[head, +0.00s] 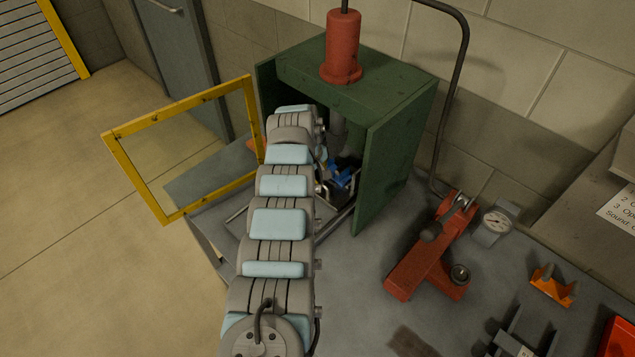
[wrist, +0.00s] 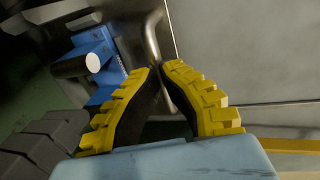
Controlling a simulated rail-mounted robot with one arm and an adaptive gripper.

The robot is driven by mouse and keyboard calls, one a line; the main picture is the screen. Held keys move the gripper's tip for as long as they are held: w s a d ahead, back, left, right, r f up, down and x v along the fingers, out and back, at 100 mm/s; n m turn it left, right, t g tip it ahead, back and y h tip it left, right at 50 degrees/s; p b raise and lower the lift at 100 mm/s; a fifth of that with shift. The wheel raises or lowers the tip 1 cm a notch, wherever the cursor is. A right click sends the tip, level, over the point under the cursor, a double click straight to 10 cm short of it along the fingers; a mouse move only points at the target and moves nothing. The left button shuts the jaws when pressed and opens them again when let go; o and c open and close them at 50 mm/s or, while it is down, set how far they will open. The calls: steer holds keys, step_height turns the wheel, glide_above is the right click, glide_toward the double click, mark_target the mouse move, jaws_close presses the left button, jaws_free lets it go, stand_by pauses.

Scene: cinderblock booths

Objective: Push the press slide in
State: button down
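The press is a green frame (head: 392,160) with a red cylinder (head: 343,48) on top, seen in the head view. A pale metal slide plate (head: 322,213) with thin rails shows low at its opening, partly hidden by my arm. A blue fixture part (head: 342,180) sits inside; in the wrist view a blue block (wrist: 100,62) with a white round end is left of my fingers. My gripper (wrist: 162,67) has yellow ribbed fingers with tips almost together, right at a curved metal bar (wrist: 150,38). I cannot tell whether the bar is between the tips. The head view hides my fingers behind my arm.
A yellow-framed guard door (head: 115,152) stands open left of the press. An orange bracket (head: 551,287) lies farther right. The floor at left is clear.

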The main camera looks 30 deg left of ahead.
steer(key=shift+w+f+b, duration=0.15)
steer(key=shift+f+b, duration=0.1)
steer(key=shift+b, duration=0.3)
steer(key=c, duration=1.1)
jaws_free()
steer(key=shift+w+r, duration=0.1)
steer(key=shift+r, duration=0.15)
steer(key=shift+r, duration=0.75)
steer(key=shift+s+r, duration=0.35)
steer(key=shift+r, duration=1.2)
step_height(320, 180, up, 7)
steer(key=s, duration=0.1)
steer(key=shift+s+a, duration=0.2)
steer(key=shift+s, duration=0.1)
steer(key=shift+f, duration=0.1)
